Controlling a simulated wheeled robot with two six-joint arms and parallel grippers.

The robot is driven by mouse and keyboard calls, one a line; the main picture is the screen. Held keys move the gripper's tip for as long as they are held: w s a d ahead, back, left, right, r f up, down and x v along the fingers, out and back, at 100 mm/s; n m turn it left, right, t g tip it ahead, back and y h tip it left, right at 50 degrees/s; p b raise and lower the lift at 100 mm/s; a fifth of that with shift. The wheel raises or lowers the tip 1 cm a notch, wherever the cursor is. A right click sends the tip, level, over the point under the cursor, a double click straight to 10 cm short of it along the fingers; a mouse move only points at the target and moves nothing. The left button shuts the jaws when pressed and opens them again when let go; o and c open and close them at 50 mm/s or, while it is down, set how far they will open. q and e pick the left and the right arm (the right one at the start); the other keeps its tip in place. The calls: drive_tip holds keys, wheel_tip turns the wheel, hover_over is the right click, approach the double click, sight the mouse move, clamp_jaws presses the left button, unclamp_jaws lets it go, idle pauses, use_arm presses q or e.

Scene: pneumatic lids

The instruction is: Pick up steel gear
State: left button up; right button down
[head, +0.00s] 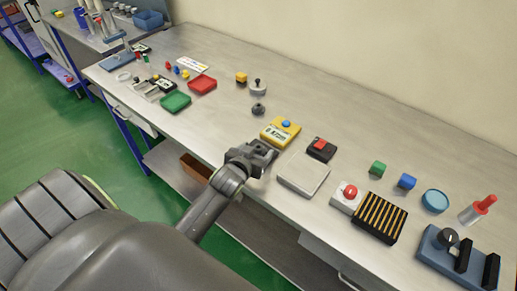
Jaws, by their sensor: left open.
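My left gripper (264,158) is open at the front edge of the workbench (345,120), just in front of a yellow device with a blue button (280,130). No thing shows clearly between its fingers. I cannot pick out the steel gear for certain. A small dark grey round piece (258,109) lies on the bench beyond the gripper, apart from it. A pale round weight with a black knob (258,88) stands behind that piece. My right gripper is not in view.
A pale square plate (303,173) lies right of the gripper, with a black box with a red switch (321,149) behind it. Red (202,84) and green (175,102) trays lie left. A striped black block (381,218) is farther right. The bench's back strip is mostly clear.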

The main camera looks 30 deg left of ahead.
sight(258, 147)
use_arm(q)
drive_tip(key=shift+x, duration=1.2)
drive_tip(key=c, duration=1.2)
wheel_tip(258, 147, up, 10)
drive_tip(key=shift+r, duration=0.1)
drive_tip(key=s+d+r+m+h+b, duration=0.2)
drive_tip(key=d+r+b, duration=0.1)
drive_tip(key=d+r, duration=1)
wheel_tip(258, 147, up, 3)
drive_tip(key=shift+s+f+h, duration=0.1)
drive_tip(key=shift+s+h, duration=0.2)
drive_tip(key=shift+s, duration=0.05)
